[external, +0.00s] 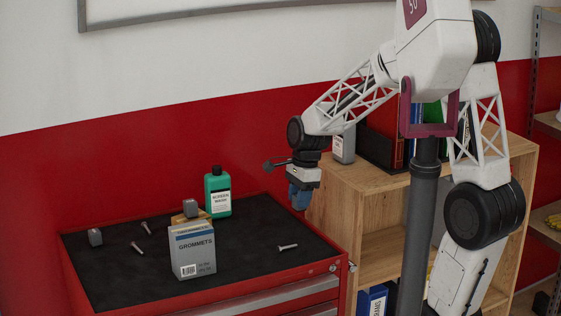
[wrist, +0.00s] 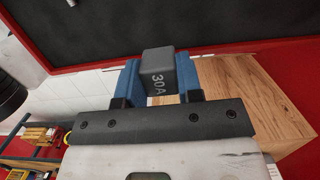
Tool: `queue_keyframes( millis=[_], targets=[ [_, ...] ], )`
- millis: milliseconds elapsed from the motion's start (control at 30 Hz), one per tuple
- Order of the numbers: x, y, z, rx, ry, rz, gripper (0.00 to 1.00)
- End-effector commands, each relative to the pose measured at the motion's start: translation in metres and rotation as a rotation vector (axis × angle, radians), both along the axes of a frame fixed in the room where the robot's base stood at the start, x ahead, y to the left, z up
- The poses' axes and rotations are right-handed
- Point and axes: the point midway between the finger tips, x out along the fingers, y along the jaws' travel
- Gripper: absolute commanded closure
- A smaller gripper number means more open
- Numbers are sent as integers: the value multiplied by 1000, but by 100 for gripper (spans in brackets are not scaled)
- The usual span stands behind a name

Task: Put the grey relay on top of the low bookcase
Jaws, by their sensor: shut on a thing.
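My gripper (external: 300,197) has blue fingers and is shut on a grey relay (wrist: 158,70) marked 30A, which shows between the fingertips in the wrist view. In the external view the relay cannot be made out at the fingers. The gripper hangs in the air near the left end of the low wooden bookcase (external: 372,181), beside the tool chest's right edge. The bookcase's wood also shows behind the gripper in the wrist view (wrist: 262,92).
The red tool chest (external: 105,284) bears a grommets box (external: 193,252), a green screen wash bottle (external: 218,192), two grey blocks and several bolts. On the bookcase stand a grey container (external: 343,148) and a dark file holder with binders (external: 380,149). Its front left top is bare.

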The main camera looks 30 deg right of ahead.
Motion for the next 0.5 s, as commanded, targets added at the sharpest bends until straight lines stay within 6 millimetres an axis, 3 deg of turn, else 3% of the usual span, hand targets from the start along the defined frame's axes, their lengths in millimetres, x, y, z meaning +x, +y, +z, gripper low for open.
queue_keyframes(
  millis=[267, 500],
  targets=[
    [-10, -32, 15, 0, -2, -5, 90],
    [-28, -73, 33, -1, -1, -10, 90]
  ],
)
